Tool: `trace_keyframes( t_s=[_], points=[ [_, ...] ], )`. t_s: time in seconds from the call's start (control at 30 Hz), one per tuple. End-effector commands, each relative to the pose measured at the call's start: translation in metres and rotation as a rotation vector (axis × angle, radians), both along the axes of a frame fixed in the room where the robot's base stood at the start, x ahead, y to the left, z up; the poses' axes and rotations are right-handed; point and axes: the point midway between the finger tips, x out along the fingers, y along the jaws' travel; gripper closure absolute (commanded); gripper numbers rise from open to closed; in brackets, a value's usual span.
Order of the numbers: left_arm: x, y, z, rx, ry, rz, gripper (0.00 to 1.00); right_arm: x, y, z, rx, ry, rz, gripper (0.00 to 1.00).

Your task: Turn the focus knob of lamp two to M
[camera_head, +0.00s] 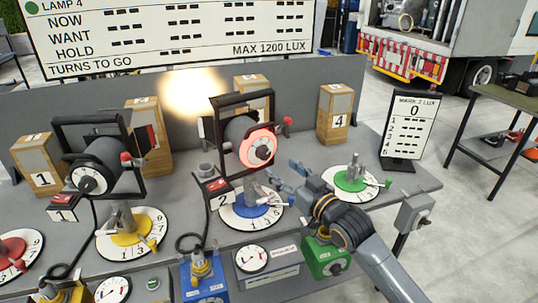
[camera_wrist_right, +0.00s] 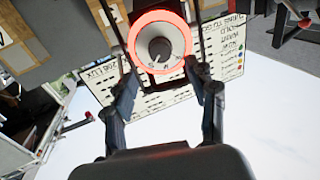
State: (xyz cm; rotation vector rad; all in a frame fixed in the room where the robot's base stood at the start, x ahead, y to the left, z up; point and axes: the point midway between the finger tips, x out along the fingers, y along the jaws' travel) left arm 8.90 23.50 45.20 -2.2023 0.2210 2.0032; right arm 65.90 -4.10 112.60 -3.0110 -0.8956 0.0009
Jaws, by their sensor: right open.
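Lamp two (camera_head: 238,130) is a dark cylinder in a black yoke, standing behind the label "2" (camera_head: 222,194). Its focus knob (camera_head: 263,152) is a grey and white dial inside a glowing red ring on the lamp's end. In the right wrist view the knob (camera_wrist_right: 158,47) faces me, upside down, with small dark marks I cannot read surely. My right gripper (camera_head: 280,178) is open and empty, below and to the right of the knob in the head view. In the right wrist view its fingers (camera_wrist_right: 164,76) stand apart on either side below the knob. My left gripper is out of view.
Lamp one (camera_head: 95,165) stands left, with its own dial. Dials with blue (camera_head: 250,205), yellow (camera_head: 132,234) and green (camera_head: 352,181) centres lie on the grey bench. A board (camera_head: 180,30) stands behind; a lux sign (camera_head: 408,125) stands right. Numbered wooden blocks line the back.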

Motion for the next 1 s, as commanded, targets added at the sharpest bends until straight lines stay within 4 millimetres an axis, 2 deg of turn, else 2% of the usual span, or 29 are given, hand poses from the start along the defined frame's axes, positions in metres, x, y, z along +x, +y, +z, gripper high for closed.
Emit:
trace_keyframes(
  t_s=[0.03,0.2,0.4,0.83,1.0],
  points=[
    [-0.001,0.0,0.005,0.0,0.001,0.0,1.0,0.01,0.007,0.004,0.002,0.0,0.0,0.43],
    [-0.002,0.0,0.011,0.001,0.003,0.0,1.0,0.036,0.023,0.002,0.0,0.001,-0.001,0.43],
    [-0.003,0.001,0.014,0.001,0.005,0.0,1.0,0.055,0.036,0.001,0.0,0.0,0.0,0.43],
    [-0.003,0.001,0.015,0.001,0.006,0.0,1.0,0.061,0.039,-0.001,-0.001,0.001,0.0,0.43],
    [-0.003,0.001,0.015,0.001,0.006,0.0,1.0,0.061,0.039,-0.001,-0.001,0.001,-0.001,0.78]
  ],
)
